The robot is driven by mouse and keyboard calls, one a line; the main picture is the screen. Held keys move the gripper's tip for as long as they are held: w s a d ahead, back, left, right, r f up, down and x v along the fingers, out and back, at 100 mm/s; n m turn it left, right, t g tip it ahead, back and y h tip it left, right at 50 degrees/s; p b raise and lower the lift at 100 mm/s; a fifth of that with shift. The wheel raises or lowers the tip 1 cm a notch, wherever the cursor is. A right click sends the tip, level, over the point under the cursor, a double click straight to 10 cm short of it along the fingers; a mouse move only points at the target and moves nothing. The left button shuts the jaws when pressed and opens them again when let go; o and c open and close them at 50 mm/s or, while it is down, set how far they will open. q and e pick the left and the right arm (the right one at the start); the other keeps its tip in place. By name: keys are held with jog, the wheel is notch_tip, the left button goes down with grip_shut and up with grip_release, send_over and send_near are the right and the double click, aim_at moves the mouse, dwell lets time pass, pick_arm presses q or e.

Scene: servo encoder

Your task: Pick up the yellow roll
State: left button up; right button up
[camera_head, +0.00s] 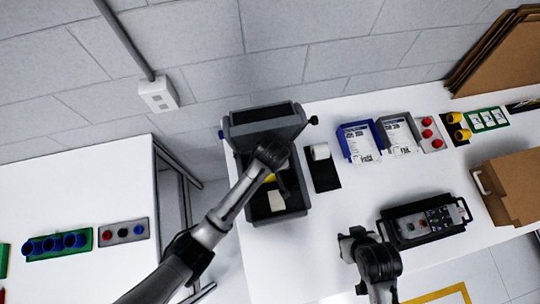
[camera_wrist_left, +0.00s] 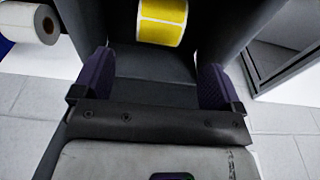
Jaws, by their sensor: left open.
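The yellow roll (camera_wrist_left: 162,22) shows at the top of the left wrist view, inside a dark housing. Its upper part is cut off by the frame edge. In the head view only a yellow patch of it (camera_head: 270,178) shows, in the dark grey printer-like device (camera_head: 262,126), mostly hidden by my left arm. My left gripper (camera_wrist_left: 155,78) is open and empty, with its two purple-dark fingers apart and the roll beyond them, between their lines. My right gripper (camera_head: 357,240) is above the table's front part, apart from the roll; its jaws are not clear.
A white roll (camera_head: 320,152) stands on a black mat right of the device. Blue (camera_head: 357,141) and grey (camera_head: 399,133) bins hold white packets. A black control box (camera_head: 424,220) and a cardboard box (camera_head: 513,186) are further right.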

pick_arm(q)
jog(key=shift+w+f, duration=0.25)
jog(key=shift+f, duration=1.85)
jog(key=shift+w+f, duration=0.2)
jog(key=shift+f, duration=1.9)
jog(key=c, duration=1.1)
